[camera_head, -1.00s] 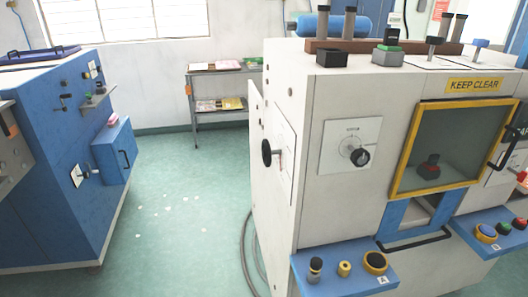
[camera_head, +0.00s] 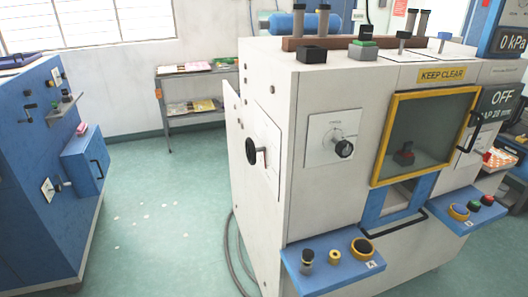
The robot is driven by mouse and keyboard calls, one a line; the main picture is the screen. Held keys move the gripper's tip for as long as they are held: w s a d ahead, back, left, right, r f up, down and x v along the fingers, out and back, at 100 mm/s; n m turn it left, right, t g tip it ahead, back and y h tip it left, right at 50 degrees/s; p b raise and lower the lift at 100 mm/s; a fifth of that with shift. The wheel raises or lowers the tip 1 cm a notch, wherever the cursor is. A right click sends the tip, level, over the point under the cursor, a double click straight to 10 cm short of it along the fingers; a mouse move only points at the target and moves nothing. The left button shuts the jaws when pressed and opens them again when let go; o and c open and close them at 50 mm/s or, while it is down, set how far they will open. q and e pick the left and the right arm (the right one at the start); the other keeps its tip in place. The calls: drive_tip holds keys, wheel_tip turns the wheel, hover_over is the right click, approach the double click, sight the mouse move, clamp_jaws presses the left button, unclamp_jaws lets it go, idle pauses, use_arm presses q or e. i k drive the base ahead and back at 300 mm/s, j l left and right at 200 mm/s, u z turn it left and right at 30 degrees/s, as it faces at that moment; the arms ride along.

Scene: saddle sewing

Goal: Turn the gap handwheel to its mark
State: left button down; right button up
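A pale cabinet machine stands at the right. On its left side panel (camera_head: 267,165) is a black round handwheel (camera_head: 252,151) on a short shaft, seen nearly edge-on. A small reddish mark shows just behind the handwheel. On the front, a white plate (camera_head: 325,138) carries a dial with a black knob (camera_head: 343,148). I cannot tell for sure which of these is the gap handwheel. A dark display (camera_head: 497,108) at the right edge reads OFF, with a partly cut-off line about 28 mm. Neither of my grippers is in view.
A blue machine (camera_head: 45,165) stands at the left. Open green floor (camera_head: 150,225) lies between the machines, with small pale scraps and a hose beside the pale machine. A blue ledge (camera_head: 330,268) with buttons juts from its front. A shelf (camera_head: 190,100) stands at the back wall.

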sight(252, 151)
drive_tip(key=i+j+z, duration=0.1)
drive_tip(key=z, duration=0.3)
drive_tip(key=i+j+z, duration=0.1)
drive_tip(key=z, duration=0.3)
drive_tip(key=j+z, duration=0.4)
drive_tip(key=i+l, duration=0.05)
